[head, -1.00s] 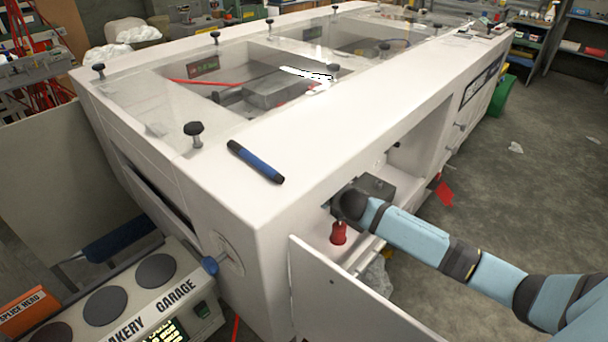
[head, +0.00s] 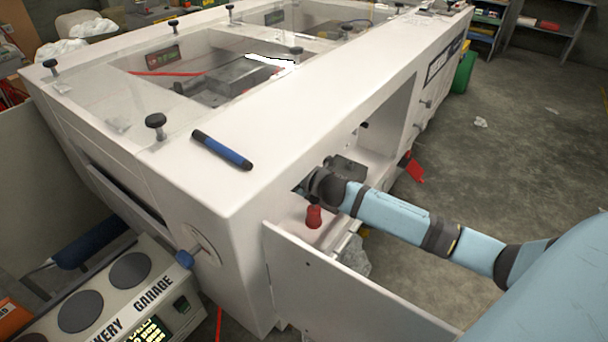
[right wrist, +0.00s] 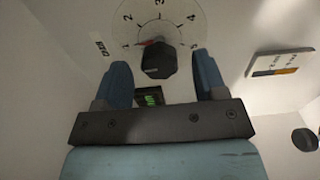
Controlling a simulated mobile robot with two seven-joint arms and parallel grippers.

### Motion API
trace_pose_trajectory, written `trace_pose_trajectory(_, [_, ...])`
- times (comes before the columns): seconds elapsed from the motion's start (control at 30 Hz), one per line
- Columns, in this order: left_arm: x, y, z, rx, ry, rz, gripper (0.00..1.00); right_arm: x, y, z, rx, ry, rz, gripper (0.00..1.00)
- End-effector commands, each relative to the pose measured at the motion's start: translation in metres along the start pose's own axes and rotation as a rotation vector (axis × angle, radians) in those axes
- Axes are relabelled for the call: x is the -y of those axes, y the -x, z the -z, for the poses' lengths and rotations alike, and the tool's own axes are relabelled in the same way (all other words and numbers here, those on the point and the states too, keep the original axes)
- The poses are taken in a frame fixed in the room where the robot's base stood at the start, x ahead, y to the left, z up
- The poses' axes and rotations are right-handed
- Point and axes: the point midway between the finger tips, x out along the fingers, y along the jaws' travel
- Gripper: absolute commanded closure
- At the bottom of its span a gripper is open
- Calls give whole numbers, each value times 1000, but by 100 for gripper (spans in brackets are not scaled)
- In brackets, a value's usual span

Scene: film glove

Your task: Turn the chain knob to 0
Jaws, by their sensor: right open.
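In the right wrist view, a dark knob (right wrist: 158,61) sits on a round clear dial (right wrist: 178,22) marked 1 to 5, with a small label at its left. A red pointer mark at the knob lies toward the 1. My right gripper (right wrist: 161,59) is open, with one blue finger on each side of the knob; I cannot tell whether either touches it. In the head view my right gripper (head: 302,188) reaches into the front opening of the white machine (head: 240,195), and the knob is hidden there. My left gripper is not in view.
An open white door panel (head: 345,285) stands below my right arm. A red handle (head: 314,217) hangs close to my wrist inside the opening. A blue marker (head: 222,150) lies on the machine top. A hot-plate unit (head: 110,300) stands at the lower left.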

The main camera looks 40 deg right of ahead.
Motion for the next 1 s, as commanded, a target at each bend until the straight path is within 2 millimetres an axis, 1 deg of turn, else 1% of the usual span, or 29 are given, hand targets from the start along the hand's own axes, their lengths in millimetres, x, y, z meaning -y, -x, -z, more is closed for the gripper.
trace_pose_trajectory(0.03, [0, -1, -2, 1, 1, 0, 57, 2, 11, 0, -1, 0, 2, 35])
trace_pose_trajectory(0.3, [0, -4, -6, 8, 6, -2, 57, 3, 67, 1, -1, 0, 3, 35])
trace_pose_trajectory(0.5, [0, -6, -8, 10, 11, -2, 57, 2, 98, 1, -1, 0, 2, 35])
trace_pose_trajectory(0.7, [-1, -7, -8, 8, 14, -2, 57, 1, 114, 0, 0, 1, 1, 35])
trace_pose_trajectory(1.0, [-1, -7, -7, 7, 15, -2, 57, 0, 118, 0, 0, 1, 0, 35])
